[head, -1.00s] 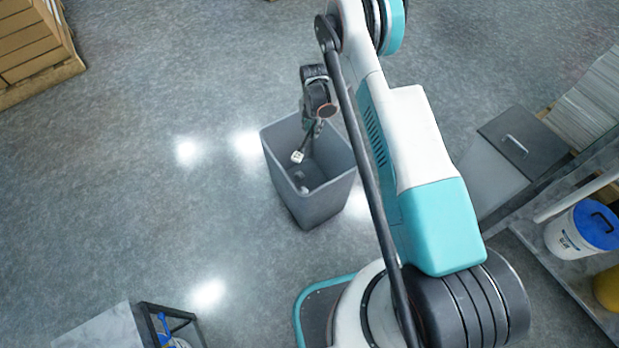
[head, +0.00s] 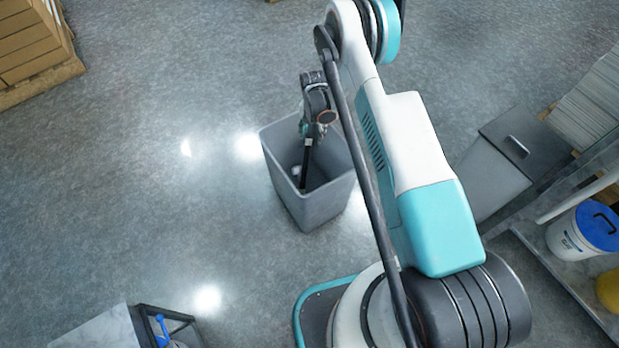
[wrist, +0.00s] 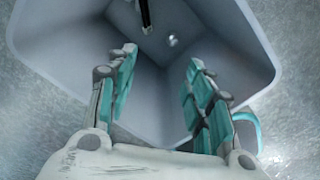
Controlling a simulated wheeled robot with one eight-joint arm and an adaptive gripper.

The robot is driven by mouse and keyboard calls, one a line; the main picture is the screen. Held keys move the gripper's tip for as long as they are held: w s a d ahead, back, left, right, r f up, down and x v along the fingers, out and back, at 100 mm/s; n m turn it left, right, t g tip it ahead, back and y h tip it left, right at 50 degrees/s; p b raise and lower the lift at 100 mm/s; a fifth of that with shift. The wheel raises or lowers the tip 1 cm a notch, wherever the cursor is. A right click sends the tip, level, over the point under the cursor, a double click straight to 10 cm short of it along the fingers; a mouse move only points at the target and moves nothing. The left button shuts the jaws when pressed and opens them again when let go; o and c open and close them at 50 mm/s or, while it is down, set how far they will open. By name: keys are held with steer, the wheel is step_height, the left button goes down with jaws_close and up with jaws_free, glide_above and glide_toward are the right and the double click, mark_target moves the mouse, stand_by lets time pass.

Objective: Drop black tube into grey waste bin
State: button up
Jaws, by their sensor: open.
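The grey waste bin (head: 322,208) stands on the floor in the middle of the head view. It fills most of the wrist view (wrist: 225,45). My gripper (head: 308,131) hangs over the bin's opening, pointing down. In the wrist view my gripper (wrist: 162,60) has its two teal-padded fingers spread, with nothing between them. The black tube (head: 306,166) is below the fingers, nearly upright, within the bin's opening. Part of it shows at the top of the wrist view (wrist: 145,13), apart from the fingers. I cannot tell whether it touches the bin's bottom.
A small pale round item (wrist: 172,41) is inside the bin. Stacked boxes (head: 35,45) stand at the upper left. A shelf with a blue-lidded white bucket (head: 582,232) is at the right. A table corner (head: 95,332) is at the lower left. Floor left of the bin is clear.

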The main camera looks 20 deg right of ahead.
step_height(320, 180, up, 12)
stand_by(0.6)
steer(key=s+r+m+t, duration=0.1)
steer(key=s+r+m, duration=0.25)
steer(key=r, duration=0.65)
steer(key=s+r+m+t, duration=0.1)
steer(key=s+r+m, duration=0.3)
steer(key=r, duration=0.5)
steer(key=s+r+m+t, duration=0.1)
steer(key=s+r+m, duration=0.3)
steer(key=r, duration=0.6)
steer(key=s+r+m+t, duration=0.2)
steer(key=s+r+m, duration=0.2)
steer(key=s+m, duration=0.4)
steer(key=s+r+m+t, duration=0.2)
steer(key=s+m, duration=0.6)
steer(key=s, duration=0.6)
steer(key=shift+s+r, duration=0.2)
steer(key=shift+r, duration=0.7)
